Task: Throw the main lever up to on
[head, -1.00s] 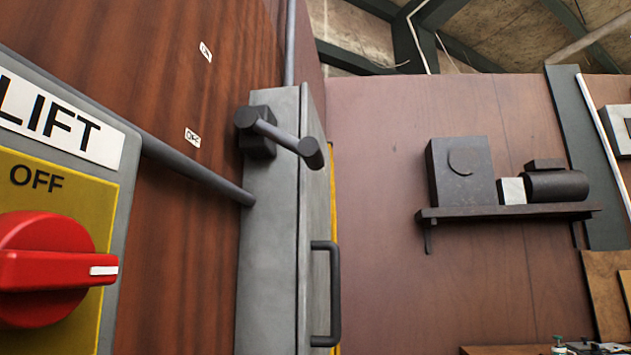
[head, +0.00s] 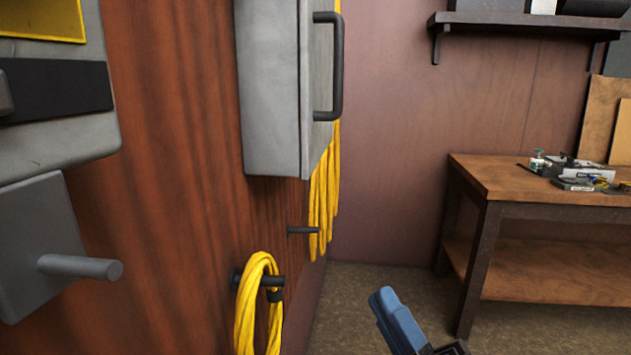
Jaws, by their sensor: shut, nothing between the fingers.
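My gripper (head: 386,302) shows at the bottom of the head view, with its blue fingers shut and empty. It is in front of the wall, low and to the right of the grey cabinet (head: 272,95), and touches nothing that I can see. The lower part of the grey cabinet shows at top centre, with a black bar handle (head: 337,70) on its front. The lever on the cabinet's side and the ON and OFF labels are above this view and out of sight.
A grey plate with a peg (head: 80,267) juts from the wood wall at left. Yellow cable (head: 258,300) hangs on a hook, with more yellow cable (head: 324,200) beyond the cabinet. A wooden workbench (head: 545,190) with small items stands right. Floor shows between.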

